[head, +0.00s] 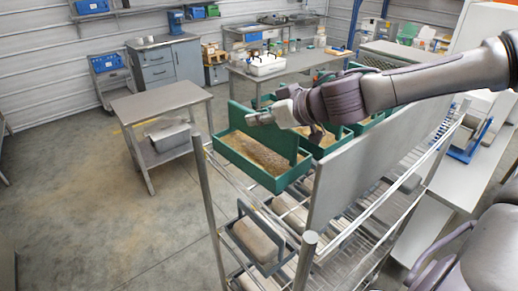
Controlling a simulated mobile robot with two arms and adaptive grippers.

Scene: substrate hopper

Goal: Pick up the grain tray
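A green grain tray (226,146) with a tall upright green panel sits on the near left end of the top of a metal wire rack (204,182). Tan grain (262,154) lies in it. My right gripper (272,116) reaches in from the right and overlaps the top of the tray's panel. Its fingertips are small and partly hidden, so I cannot tell whether they touch or clasp the panel. More green trays with grain (326,145) stand behind it, partly covered by my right arm. My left gripper is not in view.
A grey upright board (345,180) stands along the rack, right of the tray. Lower rack shelves hold a dark-framed carrier with a pale block (256,241). A grey side table (160,102) stands left, with open floor (110,225) in front. A workbench (300,62) is behind.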

